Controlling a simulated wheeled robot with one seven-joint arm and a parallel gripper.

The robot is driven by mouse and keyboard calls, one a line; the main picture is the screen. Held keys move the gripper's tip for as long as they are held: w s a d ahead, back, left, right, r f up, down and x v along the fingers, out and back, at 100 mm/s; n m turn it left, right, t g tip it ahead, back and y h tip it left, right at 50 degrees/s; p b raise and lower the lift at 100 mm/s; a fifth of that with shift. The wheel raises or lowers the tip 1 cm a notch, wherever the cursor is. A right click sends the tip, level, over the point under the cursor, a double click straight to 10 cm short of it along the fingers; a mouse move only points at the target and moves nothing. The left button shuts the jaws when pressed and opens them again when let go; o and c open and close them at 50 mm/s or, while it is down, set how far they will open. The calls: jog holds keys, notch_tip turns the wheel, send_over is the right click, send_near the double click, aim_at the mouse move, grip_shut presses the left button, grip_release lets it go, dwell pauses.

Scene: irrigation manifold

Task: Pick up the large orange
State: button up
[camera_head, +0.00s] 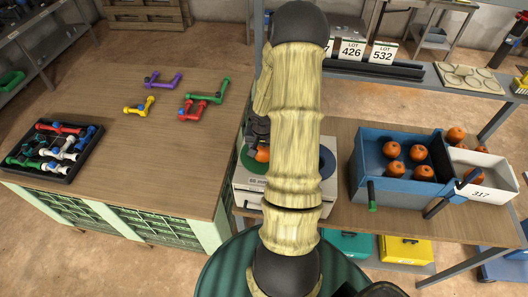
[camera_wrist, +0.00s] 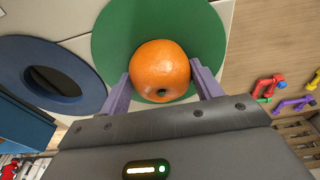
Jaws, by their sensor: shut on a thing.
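An orange (camera_wrist: 160,71) sits between the two purple fingers of my gripper (camera_wrist: 161,88) in the wrist view, over a green disc (camera_wrist: 113,37). My gripper is shut on it. I cannot tell whether the orange still touches the disc. In the head view the orange (camera_head: 263,153) shows only in part beside my gripper (camera_head: 259,146), and my arm hides much of the area. Several other oranges (camera_head: 391,150) lie in a blue crate (camera_head: 364,166) on the right. Another orange (camera_head: 455,136) is at the white bin (camera_head: 492,192) marked 317.
A blue ring (camera_wrist: 88,88) lies beside the green disc. Coloured pipe pieces (camera_head: 207,97) lie on the left bench (camera_head: 120,165), near a black tray (camera_head: 88,137) of fittings. Lot signs (camera_head: 382,52) stand on the shelf behind.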

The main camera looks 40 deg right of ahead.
notch_tip(320, 180, up, 10)
jog(key=shift+f, duration=0.25)
jog(key=shift+r, duration=0.3)
dwell(0.5)
